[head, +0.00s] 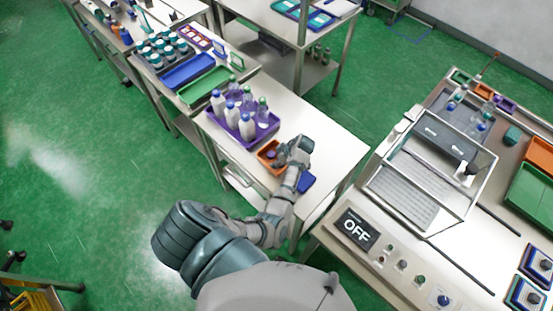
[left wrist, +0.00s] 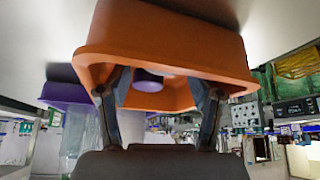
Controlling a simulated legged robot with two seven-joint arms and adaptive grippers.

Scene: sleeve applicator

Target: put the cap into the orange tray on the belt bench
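A small purple cap (left wrist: 148,80) lies inside a small orange tray (left wrist: 165,40) on the middle table. In the head view this tray (head: 264,151) is partly hidden by my left gripper (head: 284,158). In the left wrist view the open fingers (left wrist: 163,88) reach in at the tray's rim, one on each side of the cap, with gaps between them and it. The bench with the machine and OFF sign, at right, has another orange tray (head: 540,154) on its far right side. My right gripper is not in view.
A purple tray of bottles (head: 242,120) stands next to the small orange tray. A dark blue item (head: 306,182) lies on the other side of my arm. A clear-walled guard (head: 428,170) and an OFF sign (head: 357,229) are on the right bench. The middle table's right part is clear.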

